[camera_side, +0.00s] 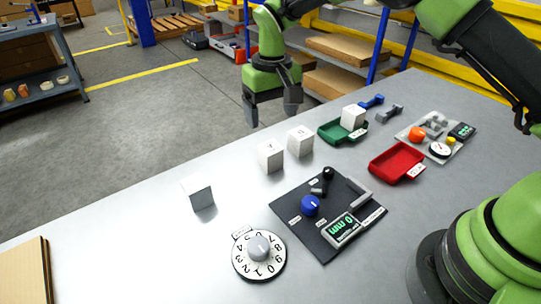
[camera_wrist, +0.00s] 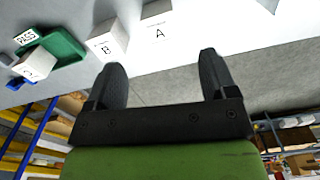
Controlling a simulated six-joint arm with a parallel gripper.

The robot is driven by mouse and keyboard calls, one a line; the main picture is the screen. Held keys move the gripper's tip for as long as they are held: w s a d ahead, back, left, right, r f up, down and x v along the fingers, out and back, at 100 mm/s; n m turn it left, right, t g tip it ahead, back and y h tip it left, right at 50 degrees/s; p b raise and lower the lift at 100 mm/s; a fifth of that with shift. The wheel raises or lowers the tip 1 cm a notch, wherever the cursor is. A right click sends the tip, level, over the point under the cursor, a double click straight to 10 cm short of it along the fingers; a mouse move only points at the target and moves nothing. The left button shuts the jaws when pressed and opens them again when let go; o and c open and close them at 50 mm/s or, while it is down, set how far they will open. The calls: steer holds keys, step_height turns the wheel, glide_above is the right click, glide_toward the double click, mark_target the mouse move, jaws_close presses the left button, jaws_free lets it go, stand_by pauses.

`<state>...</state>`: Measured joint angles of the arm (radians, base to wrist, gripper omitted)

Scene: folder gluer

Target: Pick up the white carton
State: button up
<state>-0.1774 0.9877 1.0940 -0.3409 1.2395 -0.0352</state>
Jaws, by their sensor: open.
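Several white cartons stand on the grey table. One carton (camera_side: 198,193) is alone at the left. Two stand close together mid-table: one labelled A (camera_side: 271,156), also in the wrist view (camera_wrist: 160,27), and one labelled B (camera_side: 300,141), also in the wrist view (camera_wrist: 107,42). Another carton (camera_side: 352,117) sits in the green tray (camera_side: 330,133); it shows in the wrist view (camera_wrist: 35,64). My gripper (camera_side: 272,108) is open and empty, raised near the table's far edge, apart from all the cartons.
A red tray (camera_side: 397,163) lies right of the green one. A dark control panel (camera_side: 325,220) and a number dial (camera_side: 258,254) are at the front. Small blue (camera_side: 372,101) and grey parts lie behind. The left table area is mostly clear.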

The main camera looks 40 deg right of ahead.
mark_target(272, 149)
step_height(272, 149, down, 10)
steer(key=shift+w+d+f, duration=0.1)
steer(key=shift+d+f, duration=0.05)
steer(key=shift+f, duration=0.05)
stand_by(0.3)
steer(key=shift+c, duration=0.3)
steer(key=c, duration=0.9)
